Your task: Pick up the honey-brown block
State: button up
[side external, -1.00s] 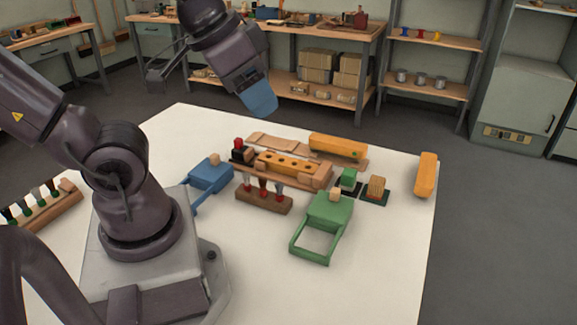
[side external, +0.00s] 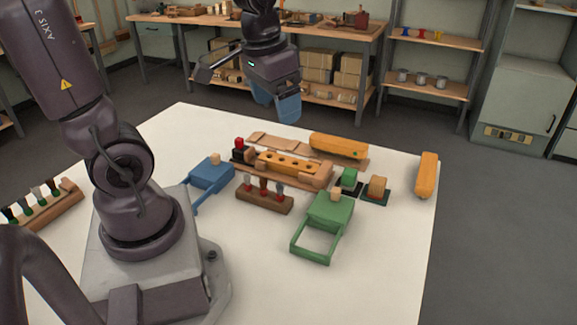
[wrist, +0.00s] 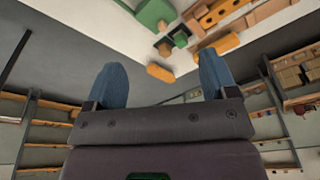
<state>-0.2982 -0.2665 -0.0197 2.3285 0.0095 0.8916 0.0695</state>
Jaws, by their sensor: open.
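Several honey-coloured blocks show, and I cannot tell for sure which one is meant. An orange-brown block (side external: 426,175) lies alone near the table's right edge; it also shows in the wrist view (wrist: 160,72), between my fingers but far beyond them. A longer one (side external: 338,146) lies at the back of the table. A drilled block (side external: 288,163) with a row of dark holes sits in a wooden holder. A small tan-brown block (side external: 377,186) stands on a dark green base. My gripper (side external: 280,108) has blue fingers, is open and empty, and hangs high behind the table's back edge.
A green fixture with a frame (side external: 330,208), a blue fixture (side external: 210,175) and a wooden rack with several tufts (side external: 264,202) stand around the drilled block. Another tuft rack (side external: 42,203) is at the left. The front of the white table (side external: 370,285) is clear.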

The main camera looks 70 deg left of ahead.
jog(key=w+a+f+m+g, duration=0.1)
jog(key=w+a+f, duration=0.1)
jog(key=a+f, duration=0.15)
jog(key=w+a+f+g, duration=0.1)
jog(key=w+a+f, duration=0.2)
jog(key=a, duration=0.2)
jog(key=m, duration=1)
send_over(289, 161)
notch_tip(289, 161, down, 10)
jog(key=shift+h, duration=0.4)
notch_tip(289, 161, down, 6)
jog(key=shift+w+d+f, duration=0.1)
jog(key=shift+f, duration=0.1)
jog(key=shift+a+f, duration=0.2)
jog(key=shift+f, duration=2.75)
jog(key=c, duration=1.1)
